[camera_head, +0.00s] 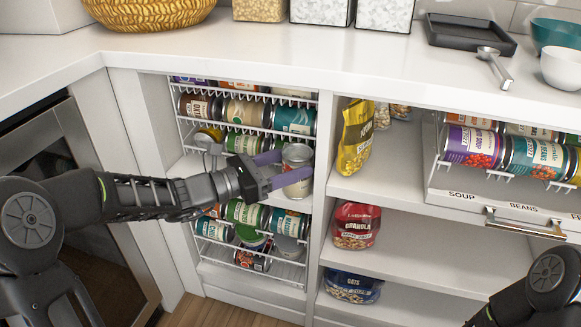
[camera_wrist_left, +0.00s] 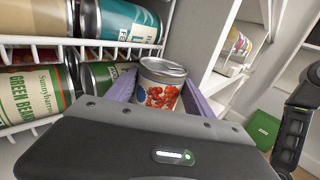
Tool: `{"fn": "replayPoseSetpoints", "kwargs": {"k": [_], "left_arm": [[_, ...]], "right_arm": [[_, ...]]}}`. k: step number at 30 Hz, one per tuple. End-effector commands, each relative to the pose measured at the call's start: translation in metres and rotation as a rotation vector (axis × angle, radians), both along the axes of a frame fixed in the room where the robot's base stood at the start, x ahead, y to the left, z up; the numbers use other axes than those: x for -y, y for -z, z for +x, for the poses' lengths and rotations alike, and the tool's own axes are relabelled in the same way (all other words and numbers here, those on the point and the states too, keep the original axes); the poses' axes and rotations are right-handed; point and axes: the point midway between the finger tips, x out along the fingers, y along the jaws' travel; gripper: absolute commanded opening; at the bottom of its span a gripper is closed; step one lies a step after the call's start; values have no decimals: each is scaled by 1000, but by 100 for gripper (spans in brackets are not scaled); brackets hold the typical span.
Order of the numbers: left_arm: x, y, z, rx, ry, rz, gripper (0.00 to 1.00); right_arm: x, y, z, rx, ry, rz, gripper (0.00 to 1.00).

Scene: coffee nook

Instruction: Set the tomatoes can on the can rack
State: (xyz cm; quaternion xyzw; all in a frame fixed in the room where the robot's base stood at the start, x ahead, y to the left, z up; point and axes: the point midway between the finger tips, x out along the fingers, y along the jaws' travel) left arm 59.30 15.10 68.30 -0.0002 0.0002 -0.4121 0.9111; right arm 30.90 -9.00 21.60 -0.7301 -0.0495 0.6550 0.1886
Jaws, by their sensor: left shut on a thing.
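The tomatoes can (camera_head: 297,160) is upright, with a silver lid and red tomatoes on its label. It also shows in the left wrist view (camera_wrist_left: 160,95). My left gripper (camera_head: 290,168) is shut on it, with one purple finger on each side. The gripper holds the can in front of the right part of the white wire can rack (camera_head: 250,129), which shows in the left wrist view too (camera_wrist_left: 75,42). The rack has several tiers of lying cans. My gripper and forearm hide part of the middle tiers. My right gripper is out of view; only part of that arm shows.
A white cabinet divider (camera_head: 322,200) stands right of the rack. Beyond it are a yellow bag (camera_head: 355,138), a red granola bag (camera_head: 356,226) and a blue oats bag (camera_head: 353,287). A pulled-out can drawer (camera_head: 500,205) is at right. The countertop (camera_head: 300,45) overhangs the rack.

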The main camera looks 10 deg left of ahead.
Motion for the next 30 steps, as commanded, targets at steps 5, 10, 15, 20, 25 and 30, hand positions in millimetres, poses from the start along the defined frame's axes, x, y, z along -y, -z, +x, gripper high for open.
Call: {"fn": "replayPoseSetpoints", "kwargs": {"k": [5, 10, 15, 20, 25, 30], "left_arm": [[0, 0, 0, 2, 0, -1, 0], [0, 1, 0, 0, 0, 0, 70], [0, 1, 0, 0, 0, 0, 70], [-2, -2, -1, 0, -1, 0, 70], [-16, -3, -13, 0, -2, 1, 70], [-42, -4, -35, -1, -5, 2, 70]], "right_arm": [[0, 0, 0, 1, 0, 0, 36], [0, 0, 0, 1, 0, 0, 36], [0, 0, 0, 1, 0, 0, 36], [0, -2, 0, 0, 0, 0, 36], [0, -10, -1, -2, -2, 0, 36], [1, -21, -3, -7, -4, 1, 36]]}}
